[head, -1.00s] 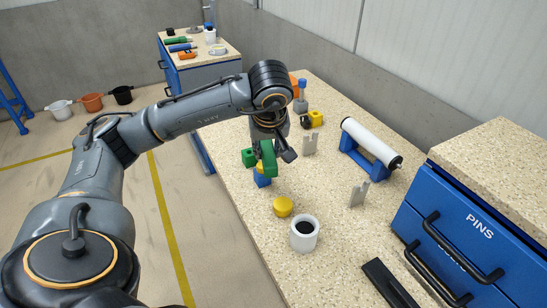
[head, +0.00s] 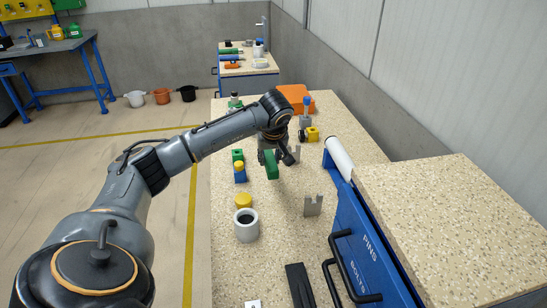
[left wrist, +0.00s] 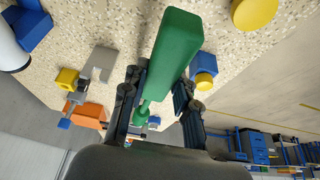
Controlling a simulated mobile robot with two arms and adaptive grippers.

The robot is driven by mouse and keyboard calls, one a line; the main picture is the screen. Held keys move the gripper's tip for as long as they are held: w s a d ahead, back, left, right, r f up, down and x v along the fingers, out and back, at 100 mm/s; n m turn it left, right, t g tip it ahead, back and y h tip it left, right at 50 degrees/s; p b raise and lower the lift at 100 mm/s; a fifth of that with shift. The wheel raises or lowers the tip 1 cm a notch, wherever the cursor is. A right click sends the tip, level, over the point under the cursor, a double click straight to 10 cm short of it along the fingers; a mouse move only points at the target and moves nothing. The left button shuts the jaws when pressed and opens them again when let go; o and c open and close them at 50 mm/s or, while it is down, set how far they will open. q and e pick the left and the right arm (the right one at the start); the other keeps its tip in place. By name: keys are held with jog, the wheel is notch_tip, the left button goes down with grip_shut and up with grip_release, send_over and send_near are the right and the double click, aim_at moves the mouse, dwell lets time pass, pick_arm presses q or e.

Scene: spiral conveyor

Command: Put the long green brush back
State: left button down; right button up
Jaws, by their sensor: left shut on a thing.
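The long green brush (head: 271,166) is in my left gripper (head: 275,154), held over the speckled worktop (head: 285,240). In the left wrist view my left gripper (left wrist: 157,88) is shut on the brush (left wrist: 173,45), its thick green body pointing away and its thinner part between the fingers. Two grey notched holders stand on the worktop, one nearer (head: 313,205) and one partly behind the gripper (head: 296,153). Their notches look empty. The brush is apart from both. My right gripper is not in view.
A white roller on a blue stand (head: 338,158) is at the right, by a blue drawer unit (head: 365,250). A white cup (head: 246,226), yellow disc (head: 243,200), blue block (head: 240,176) and green block (head: 238,155) line the left edge. An orange case (head: 295,95) stands behind.

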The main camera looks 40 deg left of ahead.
pick_arm(q)
jog(key=shift+a, duration=0.15)
jog(key=shift+d+f+b, duration=0.2)
jog(key=shift+f+b, duration=0.2)
jog(key=shift+f, duration=0.3)
jog(key=b, duration=0.4)
send_over(269, 185)
jog(key=d, duration=0.1)
jog(key=f, duration=0.5)
jog(key=shift+s+f, duration=0.35)
jog(key=shift+f, duration=0.7)
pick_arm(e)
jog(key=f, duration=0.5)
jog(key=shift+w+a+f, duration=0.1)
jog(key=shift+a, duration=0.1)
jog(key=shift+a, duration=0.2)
pick_arm(q)
jog(key=shift+f+b, duration=0.25)
jog(key=shift+b, duration=0.15)
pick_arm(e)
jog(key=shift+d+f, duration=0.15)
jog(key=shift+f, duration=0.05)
